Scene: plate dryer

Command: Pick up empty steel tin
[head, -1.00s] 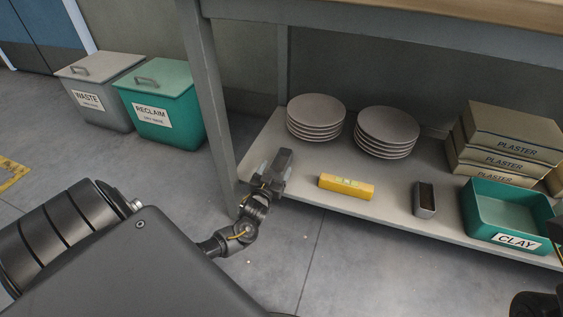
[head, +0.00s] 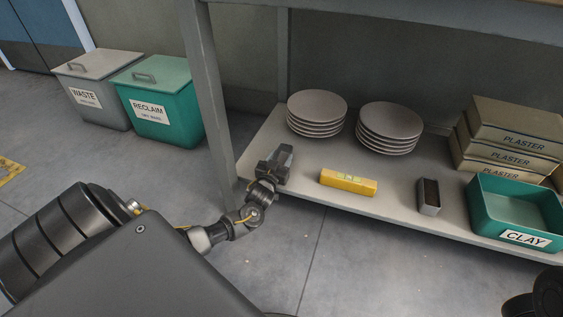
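The steel tin (head: 429,197) is a small, open-topped grey box with a dark inside. It stands on the low shelf (head: 385,205), between the yellow level and the green clay tub. My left gripper (head: 276,160) is over the left front part of the shelf, left of the yellow level and well apart from the tin. Its fingers look spread, with nothing seen between them. My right arm shows only as a dark part at the lower right corner; its gripper is not seen.
A yellow spirit level (head: 348,182) lies between my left gripper and the tin. Two plate stacks (head: 317,111) (head: 390,126) stand behind. A green clay tub (head: 510,212) and plaster boxes (head: 512,139) are at the right. A table leg (head: 215,100) rises left of my gripper.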

